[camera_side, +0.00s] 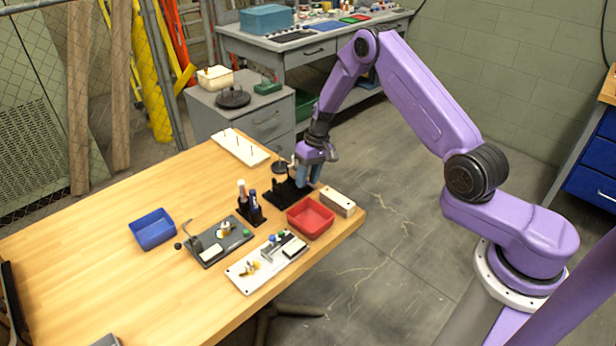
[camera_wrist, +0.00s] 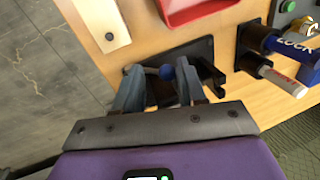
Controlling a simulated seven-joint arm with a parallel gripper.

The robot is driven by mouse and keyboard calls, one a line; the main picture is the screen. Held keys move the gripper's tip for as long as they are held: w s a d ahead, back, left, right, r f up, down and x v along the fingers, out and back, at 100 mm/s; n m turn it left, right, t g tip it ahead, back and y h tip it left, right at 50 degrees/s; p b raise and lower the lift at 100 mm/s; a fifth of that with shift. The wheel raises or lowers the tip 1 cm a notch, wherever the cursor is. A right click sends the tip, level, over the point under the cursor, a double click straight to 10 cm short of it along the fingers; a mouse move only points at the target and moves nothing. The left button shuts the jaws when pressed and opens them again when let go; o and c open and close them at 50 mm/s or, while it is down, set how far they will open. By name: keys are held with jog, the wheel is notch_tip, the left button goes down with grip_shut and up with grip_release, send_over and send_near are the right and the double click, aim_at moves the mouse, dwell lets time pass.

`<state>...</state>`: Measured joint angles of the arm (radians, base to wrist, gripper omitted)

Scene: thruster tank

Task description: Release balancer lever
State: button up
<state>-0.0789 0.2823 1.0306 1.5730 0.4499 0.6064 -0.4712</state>
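My gripper (camera_side: 314,164) is over the black stand (camera_side: 282,194) near the table's right back edge. I cannot tell whether either finger touches the lever. The lower part of the lever is hidden behind the fingers and the gripper body.
A red bin (camera_side: 311,219) and a pale block (camera_side: 338,202) stand close by.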

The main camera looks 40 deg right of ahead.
jog(key=c, duration=0.5)
jog(key=shift+s+d+y, duration=0.1)
jog(key=shift+d+y, duration=0.15)
jog(key=shift+y, duration=0.15)
jog(key=d+y, duration=0.1)
jog(key=y, duration=0.1)
jog(key=d+y, duration=0.1)
jog(key=shift+d+r+y, duration=0.1)
jog(key=shift+r+y, duration=0.05)
jog(key=shift+y, duration=0.25)
jog(key=d+y, duration=0.1)
jog(key=y, duration=0.1)
jog(key=shift+d+y, duration=0.2)
jog(key=shift+y, duration=0.1)
jog(key=shift+d+y, duration=0.2)
jog(key=shift+y, duration=0.3)
jog(key=o, duration=1)
jog(key=shift+o, duration=0.2)
